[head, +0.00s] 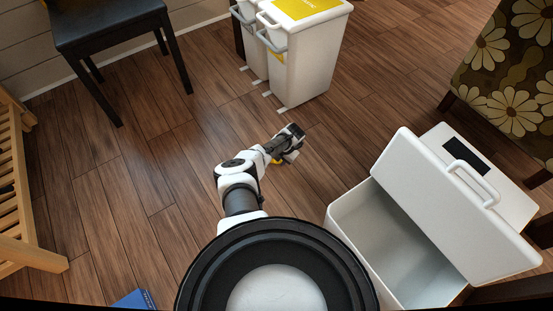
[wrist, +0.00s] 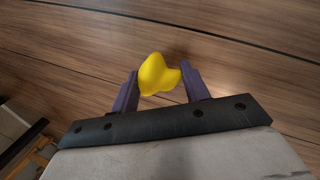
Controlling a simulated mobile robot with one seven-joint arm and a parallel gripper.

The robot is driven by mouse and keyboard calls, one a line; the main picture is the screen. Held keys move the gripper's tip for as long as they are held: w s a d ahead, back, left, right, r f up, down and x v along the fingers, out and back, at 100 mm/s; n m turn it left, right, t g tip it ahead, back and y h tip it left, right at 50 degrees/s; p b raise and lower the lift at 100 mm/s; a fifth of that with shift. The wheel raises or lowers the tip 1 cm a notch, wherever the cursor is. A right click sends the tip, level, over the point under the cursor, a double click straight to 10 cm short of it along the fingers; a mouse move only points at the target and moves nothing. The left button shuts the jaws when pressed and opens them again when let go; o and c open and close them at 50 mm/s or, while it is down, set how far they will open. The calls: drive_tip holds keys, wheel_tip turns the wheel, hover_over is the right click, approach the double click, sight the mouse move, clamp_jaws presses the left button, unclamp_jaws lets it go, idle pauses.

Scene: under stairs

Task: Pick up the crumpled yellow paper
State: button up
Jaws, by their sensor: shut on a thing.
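The crumpled yellow paper (wrist: 156,75) is a small bright yellow lump between the two purple fingers of my gripper (wrist: 158,88) in the wrist view. My gripper is shut on it, with a finger on each side. In the head view, my gripper (head: 287,158) is over the wooden floor near the middle, and only a bit of the yellow paper (head: 277,161) shows below it. The rest is hidden by the gripper. I cannot tell for sure whether the paper touches the floor.
An open white box (head: 345,222) with a tilted lid (head: 440,190) stands at the right. White bins (head: 312,62), one yellow-topped, stand at the back. A black chair (head: 105,22) is at upper left, a wooden frame (head: 25,240) at left, a blue item (head: 135,300) at lower left. Floor between is clear.

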wheel_tip(320, 180, up, 20)
drive_tip(key=p, duration=0.8)
drive_tip(key=o, duration=0.3)
drive_tip(key=c, duration=0.8)
